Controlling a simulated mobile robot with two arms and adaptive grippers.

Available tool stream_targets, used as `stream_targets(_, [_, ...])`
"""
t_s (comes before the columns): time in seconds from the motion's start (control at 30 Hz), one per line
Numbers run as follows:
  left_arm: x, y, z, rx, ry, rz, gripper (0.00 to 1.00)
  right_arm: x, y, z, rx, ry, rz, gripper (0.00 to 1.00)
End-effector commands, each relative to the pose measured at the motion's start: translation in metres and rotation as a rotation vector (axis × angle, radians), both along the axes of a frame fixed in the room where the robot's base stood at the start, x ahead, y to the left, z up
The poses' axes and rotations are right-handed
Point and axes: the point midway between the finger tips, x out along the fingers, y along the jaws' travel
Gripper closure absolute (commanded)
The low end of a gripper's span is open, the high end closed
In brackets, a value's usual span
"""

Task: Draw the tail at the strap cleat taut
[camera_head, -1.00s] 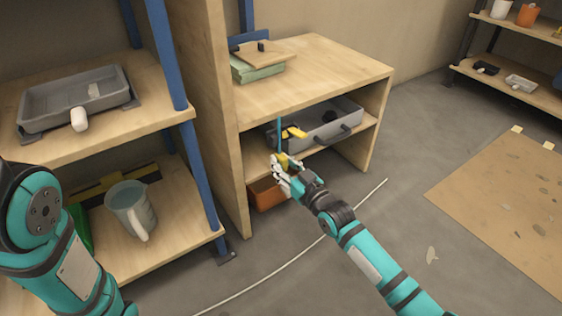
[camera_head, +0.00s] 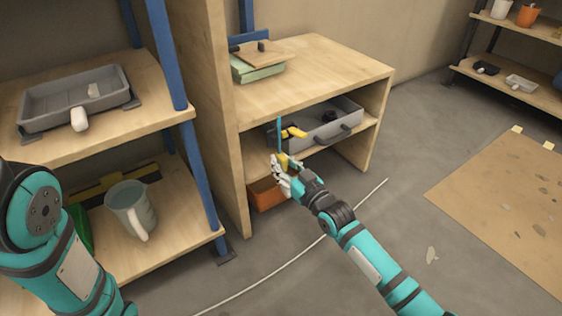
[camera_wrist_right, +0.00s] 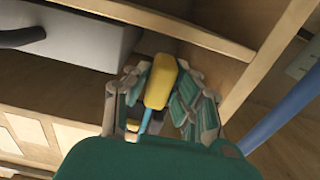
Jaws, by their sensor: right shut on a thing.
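My right gripper (camera_head: 281,168) is at the front of the low shelf in the wooden cabinet, shut on a yellow tab (camera_head: 283,159). In the right wrist view the yellow tab (camera_wrist_right: 160,84) lies between the finger pads (camera_wrist_right: 162,100), with a blue strip (camera_wrist_right: 146,122) below it. In the head view a thin blue strap tail (camera_head: 280,134) stands upright just above the gripper. A yellow and black piece (camera_head: 293,132), perhaps the strap cleat, is beside it at the grey tray. I cannot tell how taut the tail is. My left gripper is out of view.
The grey tray (camera_head: 345,130) is on the cabinet shelf, behind the gripper. An orange bin (camera_head: 264,195) sits below. A cabinet side panel and blue post (camera_head: 207,200) stand to the left. The floor (camera_head: 390,210) at the right is mostly clear.

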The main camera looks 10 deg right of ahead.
Motion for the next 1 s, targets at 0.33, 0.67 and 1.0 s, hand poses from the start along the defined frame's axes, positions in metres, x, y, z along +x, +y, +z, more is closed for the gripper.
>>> stream_targets(0.33, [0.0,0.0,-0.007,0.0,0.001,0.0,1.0,0.0,0.0,-0.013,-0.001,0.002,0.0,1.0])
stream_targets(0.67, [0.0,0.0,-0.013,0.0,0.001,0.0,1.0,0.0,0.0,-0.025,-0.001,0.002,0.0,1.0])
stream_targets(1.0, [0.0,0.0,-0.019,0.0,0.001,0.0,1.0,0.0,0.0,-0.037,-0.001,0.003,0.0,1.0])
